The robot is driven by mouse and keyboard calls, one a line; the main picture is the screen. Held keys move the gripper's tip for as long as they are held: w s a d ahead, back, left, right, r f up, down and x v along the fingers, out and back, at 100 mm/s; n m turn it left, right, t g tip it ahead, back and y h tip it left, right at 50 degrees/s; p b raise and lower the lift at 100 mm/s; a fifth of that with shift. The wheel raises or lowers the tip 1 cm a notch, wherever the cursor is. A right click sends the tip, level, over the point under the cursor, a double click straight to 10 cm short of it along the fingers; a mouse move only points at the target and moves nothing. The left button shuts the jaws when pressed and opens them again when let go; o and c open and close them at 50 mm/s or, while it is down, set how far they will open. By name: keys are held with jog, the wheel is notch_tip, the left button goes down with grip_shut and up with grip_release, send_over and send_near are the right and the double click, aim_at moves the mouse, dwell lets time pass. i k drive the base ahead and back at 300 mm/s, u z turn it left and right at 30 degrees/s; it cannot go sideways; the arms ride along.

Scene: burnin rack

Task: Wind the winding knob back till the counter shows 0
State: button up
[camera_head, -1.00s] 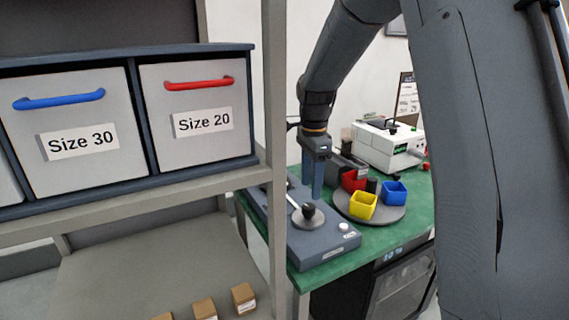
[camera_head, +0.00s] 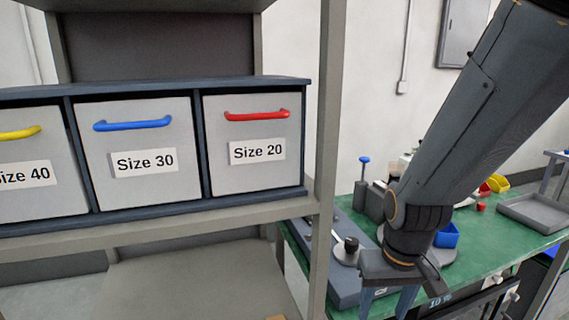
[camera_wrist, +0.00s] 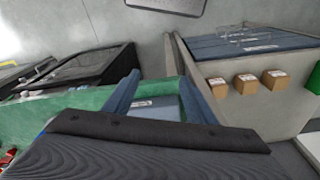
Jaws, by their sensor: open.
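The winding device (camera_head: 345,292) is a flat blue-grey unit on the green bench. A black knob (camera_head: 351,245) stands on a pale round disc on its top; I take this for the winding knob. My gripper (camera_head: 387,312) points down in front of the device, to the right of and nearer than the knob, not on it. Its two fingers are apart with nothing between them. In the wrist view the open fingers (camera_wrist: 160,92) frame part of the bench and a blue-grey surface. I cannot make out a counter reading.
A shelf post (camera_head: 325,150) stands left of the device, with labelled drawers (camera_head: 246,180) on the rack. A grey tray (camera_head: 535,212) lies at the far right.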

aim_at(347, 252)
jog(key=u, duration=0.5)
jog(key=k, duration=1.15)
jog(key=z, duration=0.55)
jog(key=i, duration=1.5)
jog(key=u, duration=0.65)
